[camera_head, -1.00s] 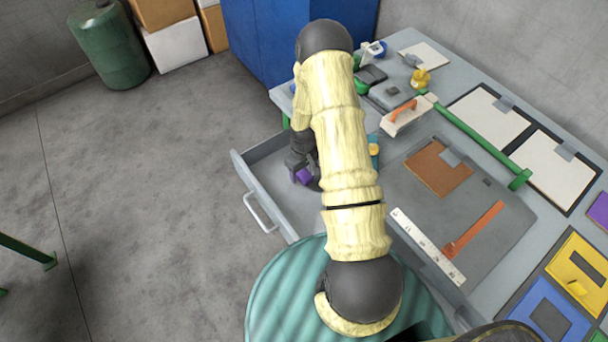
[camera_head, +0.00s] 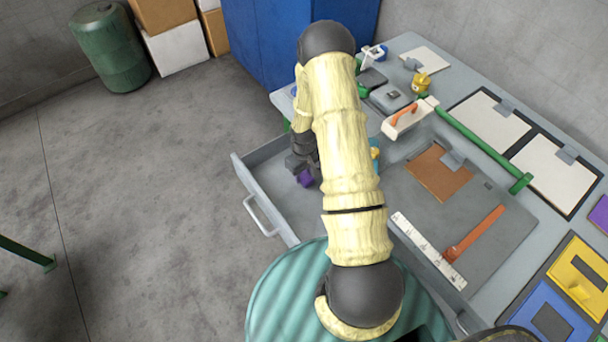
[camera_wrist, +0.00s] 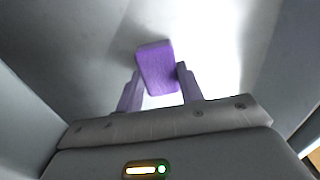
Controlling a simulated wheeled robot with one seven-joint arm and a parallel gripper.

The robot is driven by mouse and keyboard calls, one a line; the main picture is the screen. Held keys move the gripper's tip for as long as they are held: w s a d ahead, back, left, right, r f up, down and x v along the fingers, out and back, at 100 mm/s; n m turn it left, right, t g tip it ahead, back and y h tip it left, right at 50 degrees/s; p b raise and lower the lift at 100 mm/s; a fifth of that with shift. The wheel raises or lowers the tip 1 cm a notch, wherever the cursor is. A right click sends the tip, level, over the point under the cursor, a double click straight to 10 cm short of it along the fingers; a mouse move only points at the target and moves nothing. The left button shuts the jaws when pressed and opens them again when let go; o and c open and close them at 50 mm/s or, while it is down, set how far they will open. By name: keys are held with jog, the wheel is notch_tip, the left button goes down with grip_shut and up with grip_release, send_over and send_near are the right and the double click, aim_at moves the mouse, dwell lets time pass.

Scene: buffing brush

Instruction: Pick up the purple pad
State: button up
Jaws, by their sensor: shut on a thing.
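The purple pad (camera_wrist: 157,66) is a small block between the fingertips of my gripper (camera_wrist: 158,88) in the wrist view. My gripper is shut on it. In the head view the purple pad (camera_head: 305,178) shows beside my dark gripper (camera_head: 301,166), over the open grey drawer (camera_head: 285,197). My arm hides part of the drawer. I cannot tell the exact height of the pad above the drawer floor.
A blue cabinet (camera_head: 270,45) stands behind.

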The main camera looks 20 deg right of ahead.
aim_at(304, 174)
notch_tip(304, 174, up, 9)
jog(key=shift+r+b, duration=0.15)
jog(key=shift+b, duration=0.3)
jog(key=shift+o, duration=0.5)
